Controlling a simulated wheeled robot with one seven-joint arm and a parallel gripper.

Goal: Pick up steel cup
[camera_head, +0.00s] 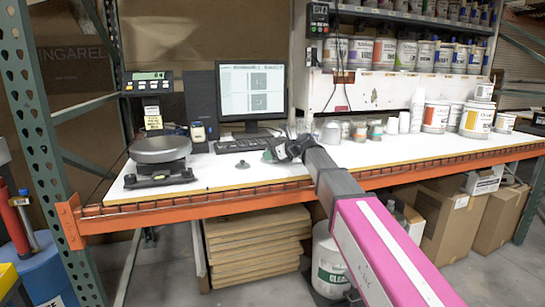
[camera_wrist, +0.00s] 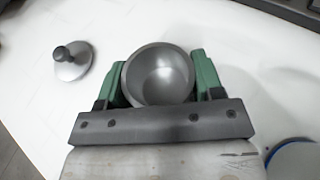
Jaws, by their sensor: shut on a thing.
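The steel cup (camera_wrist: 159,75) is a round grey metal cup with an open top, seen from above in the wrist view. My gripper (camera_wrist: 160,82) has its two green fingers on either side of the cup, shut on it. In the head view my gripper (camera_head: 274,153) is over the white bench top, near the front edge, and the cup is hard to make out there. The bench top fills the background in the wrist view; I cannot tell whether the cup touches it.
A small metal lid with a knob (camera_wrist: 73,60) lies on the bench to the left; it also shows in the head view (camera_head: 242,164). A scale (camera_head: 160,150) stands further left. A keyboard (camera_head: 238,145) and monitor (camera_head: 252,90) are behind. Several tubs stand on the right.

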